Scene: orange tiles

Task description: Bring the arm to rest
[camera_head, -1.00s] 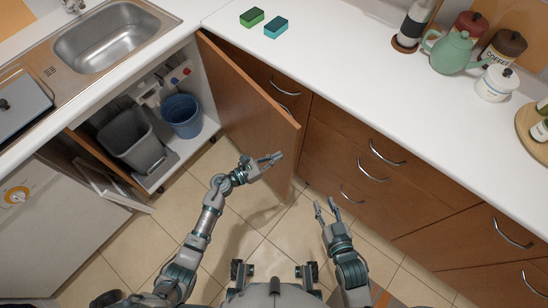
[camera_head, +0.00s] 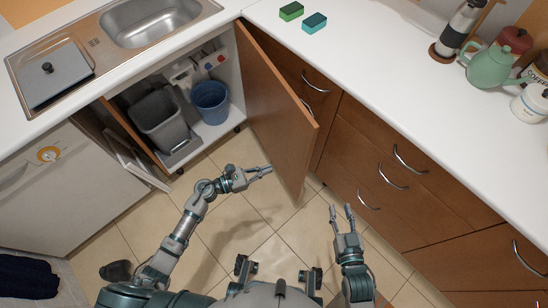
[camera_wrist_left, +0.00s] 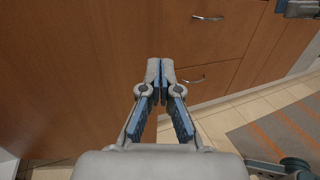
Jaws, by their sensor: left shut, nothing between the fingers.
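My left gripper (camera_head: 268,169) is in the middle of the head view, in front of the open wooden cabinet door (camera_head: 275,105). In the left wrist view its fingertips (camera_wrist_left: 160,68) meet, with nothing between them, and the brown wood of the door (camera_wrist_left: 75,65) fills the left side behind them. My left arm is bent at the elbow, with the forearm reaching up over the floor. My right gripper (camera_head: 342,208) is to the right and lower, above the tiles, with its two fingers apart and nothing between them.
The open cabinet holds a grey bin (camera_head: 160,120) and a blue bucket (camera_head: 211,101). Drawers (camera_head: 385,175) with metal handles stand to the right. The white counter (camera_head: 390,85) carries two sponges (camera_head: 302,15) and a green teapot (camera_head: 487,66). The tiled floor (camera_head: 265,220) around my arms is clear.

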